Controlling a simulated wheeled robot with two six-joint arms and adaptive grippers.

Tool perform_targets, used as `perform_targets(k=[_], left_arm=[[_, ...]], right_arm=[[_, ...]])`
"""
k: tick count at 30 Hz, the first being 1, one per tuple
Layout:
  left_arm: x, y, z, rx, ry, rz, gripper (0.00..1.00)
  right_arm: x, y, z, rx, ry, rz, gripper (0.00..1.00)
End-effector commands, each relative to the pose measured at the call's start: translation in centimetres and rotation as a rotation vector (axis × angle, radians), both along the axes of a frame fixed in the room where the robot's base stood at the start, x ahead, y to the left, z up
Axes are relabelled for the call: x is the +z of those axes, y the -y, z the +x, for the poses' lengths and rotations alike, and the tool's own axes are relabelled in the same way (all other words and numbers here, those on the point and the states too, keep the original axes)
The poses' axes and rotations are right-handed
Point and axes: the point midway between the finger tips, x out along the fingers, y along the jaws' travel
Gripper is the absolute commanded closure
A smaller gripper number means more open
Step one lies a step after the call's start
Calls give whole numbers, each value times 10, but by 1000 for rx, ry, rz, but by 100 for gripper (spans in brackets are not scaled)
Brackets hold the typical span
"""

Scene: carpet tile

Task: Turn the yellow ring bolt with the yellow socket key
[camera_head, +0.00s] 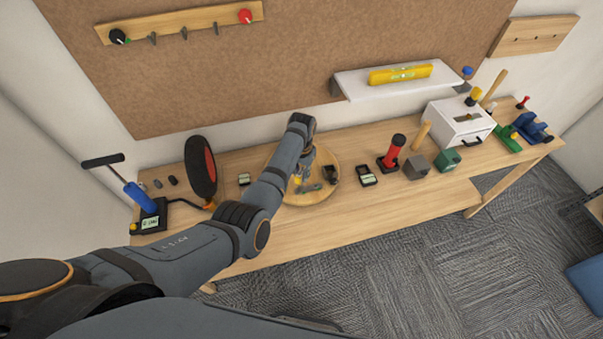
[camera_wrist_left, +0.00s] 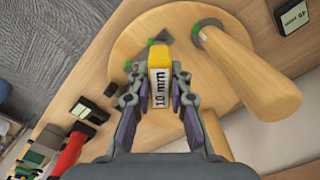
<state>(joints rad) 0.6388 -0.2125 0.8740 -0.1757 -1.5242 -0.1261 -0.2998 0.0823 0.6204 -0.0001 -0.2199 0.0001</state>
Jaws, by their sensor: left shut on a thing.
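My left gripper (camera_wrist_left: 158,75) is shut on a yellow block with a white "10 mm" label, which looks like the yellow socket key (camera_wrist_left: 160,82). In the head view my left gripper (camera_head: 303,178) is over the round wooden board (camera_head: 322,160), largely hidden by my arm; a little yellow (camera_head: 297,180) shows there. The board also fills the upper middle of the left wrist view (camera_wrist_left: 120,45). I cannot make out a yellow ring bolt; the key may hide it, and whether the key touches anything cannot be told. My right gripper is not in view.
In the left wrist view a thick wooden handle (camera_wrist_left: 240,70) stands by the key, with small grey parts (camera_wrist_left: 163,37) beyond. On the workbench (camera_head: 340,226) are a round black-and-red disc (camera_head: 201,168), a red-handled tool (camera_head: 394,152) and a white drawer box (camera_head: 460,122). The bench front is clear.

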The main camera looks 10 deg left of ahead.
Motion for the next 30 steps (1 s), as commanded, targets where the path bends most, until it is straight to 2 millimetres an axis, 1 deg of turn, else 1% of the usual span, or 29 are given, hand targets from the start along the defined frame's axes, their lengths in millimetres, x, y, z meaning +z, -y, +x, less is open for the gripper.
perform_targets(k=[5, 9, 13, 24, 30], left_arm=[[1, 0, 1, -13, 3, 0, 100], [1, 0, 1, -104, 3, 0, 100], [4, 0, 1, -104, 4, 0, 100], [37, 0, 1, -104, 2, -1, 100], [46, 0, 0, -104, 0, 0, 100]], right_arm=[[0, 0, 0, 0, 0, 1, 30], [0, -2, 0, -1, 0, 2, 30], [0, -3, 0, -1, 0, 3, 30], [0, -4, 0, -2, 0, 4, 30], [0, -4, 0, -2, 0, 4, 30]])
